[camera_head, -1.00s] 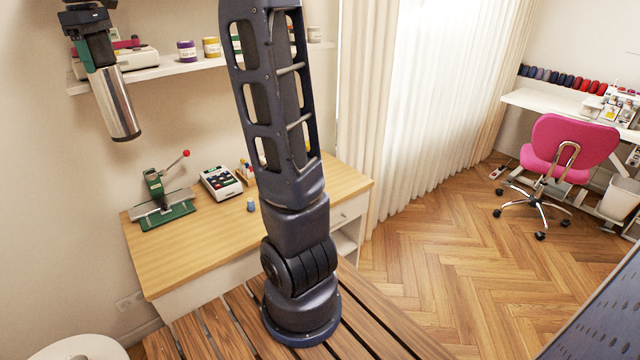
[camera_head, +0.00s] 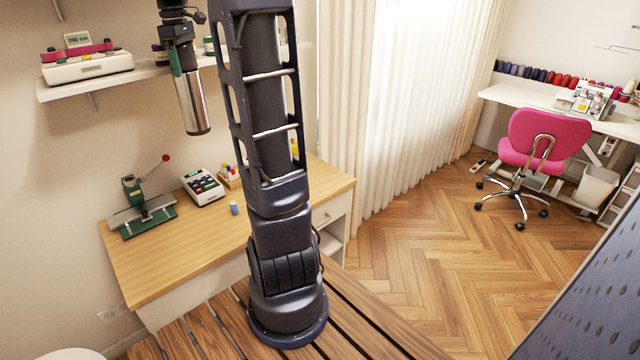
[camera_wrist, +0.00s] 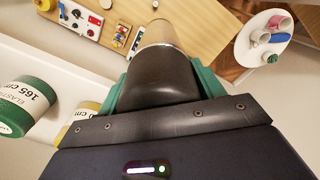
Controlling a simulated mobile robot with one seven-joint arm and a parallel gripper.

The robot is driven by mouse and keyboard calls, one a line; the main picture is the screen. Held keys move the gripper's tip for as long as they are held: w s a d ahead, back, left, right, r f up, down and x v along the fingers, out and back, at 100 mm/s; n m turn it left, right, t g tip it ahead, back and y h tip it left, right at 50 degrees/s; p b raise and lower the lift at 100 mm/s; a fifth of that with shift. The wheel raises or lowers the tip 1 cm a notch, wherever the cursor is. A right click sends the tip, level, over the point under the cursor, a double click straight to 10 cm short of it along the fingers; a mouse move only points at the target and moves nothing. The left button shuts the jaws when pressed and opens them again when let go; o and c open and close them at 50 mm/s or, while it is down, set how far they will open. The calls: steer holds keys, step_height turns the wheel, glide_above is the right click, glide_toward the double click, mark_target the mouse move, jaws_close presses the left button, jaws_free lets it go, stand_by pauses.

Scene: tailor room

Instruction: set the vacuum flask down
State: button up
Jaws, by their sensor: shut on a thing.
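The vacuum flask (camera_head: 193,103) is a silver cylinder with a dark end, hanging nearly upright and slightly tilted in front of the wall shelf. My gripper (camera_head: 178,62) is shut on its upper part, with green fingers around it. The flask is in the air above the wooden desk (camera_head: 200,244) and touches nothing below. In the wrist view the flask (camera_wrist: 158,72) shows as a dark body with a silver section beyond, between the green fingers (camera_wrist: 156,90). The desk top also shows in the wrist view.
The desk's front middle is clear.

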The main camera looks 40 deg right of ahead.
steer(key=s+d+f, duration=0.3)
steer(key=d+f, duration=0.2)
steer(key=d, duration=0.9)
steer(key=s+d+f, duration=0.4)
steer(key=d+f, duration=0.1)
steer(key=d, duration=0.9)
steer(key=s+d+f, duration=0.3)
steer(key=d+f, duration=0.2)
steer(key=d, duration=1)
step_height(320, 180, down, 19)
steer(key=shift+a+r, duration=0.15)
steer(key=shift+a, duration=0.05)
steer(key=shift+s, duration=0.1)
steer(key=o, duration=1.3)
steer(key=shift+f, duration=0.2)
steer(key=shift+c, duration=0.2)
steer(key=o, duration=0.3)
